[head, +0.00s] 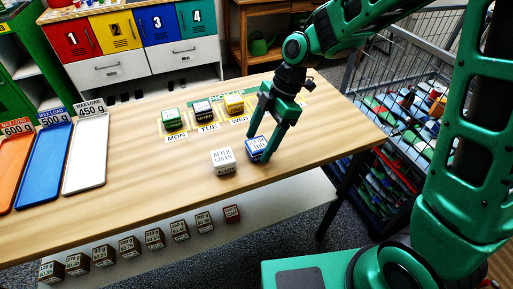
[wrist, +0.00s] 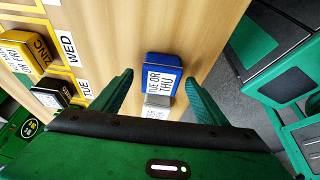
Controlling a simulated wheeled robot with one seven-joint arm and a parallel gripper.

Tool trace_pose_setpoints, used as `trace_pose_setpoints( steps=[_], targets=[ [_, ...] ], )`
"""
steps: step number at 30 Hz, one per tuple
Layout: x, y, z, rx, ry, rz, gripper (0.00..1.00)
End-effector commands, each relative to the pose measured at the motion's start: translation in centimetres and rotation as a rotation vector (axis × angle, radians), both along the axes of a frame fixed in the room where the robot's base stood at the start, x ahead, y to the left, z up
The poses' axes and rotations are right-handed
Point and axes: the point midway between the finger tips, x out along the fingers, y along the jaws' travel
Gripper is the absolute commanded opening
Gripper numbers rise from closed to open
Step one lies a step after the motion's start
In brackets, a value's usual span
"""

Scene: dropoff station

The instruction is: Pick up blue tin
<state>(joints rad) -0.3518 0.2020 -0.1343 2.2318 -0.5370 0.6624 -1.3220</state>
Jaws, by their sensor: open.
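The blue tin (head: 257,149) stands on the wooden table near its front right edge, with a white label on its top. In the wrist view the blue tin (wrist: 163,76) has a label reading "TUE OR THU" and lies ahead, between the lines of the two fingers. My gripper (head: 261,143) is open and points down over the blue tin; one finger hides part of it. In the wrist view my gripper (wrist: 160,88) has its fingers spread apart with nothing held. I cannot tell whether a finger touches the tin.
A white tin (head: 223,161) labelled "AFTER GREEN" stands close left of the blue tin. Green (head: 172,120), black (head: 203,111) and yellow (head: 235,104) tins stand on day-marked spots behind. Trays (head: 86,158) lie at the left. A wire cart (head: 395,130) stands right of the table.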

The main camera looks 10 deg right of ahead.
Motion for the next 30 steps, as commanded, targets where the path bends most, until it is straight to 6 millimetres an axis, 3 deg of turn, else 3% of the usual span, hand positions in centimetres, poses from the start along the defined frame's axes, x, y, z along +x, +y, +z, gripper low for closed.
trace_pose_setpoints(
  steps=[5,13,19,30],
  targets=[
    [-0.2,0.6,-1.7,0.0,0.0,-0.001,0.67],
    [-0.2,0.7,-1.8,0.0,-0.001,-0.001,0.67],
    [-0.2,0.7,-1.8,0.0,-0.001,-0.001,0.19],
    [-0.1,0.7,-1.5,0.001,-0.003,-0.001,0.19]
  ],
)
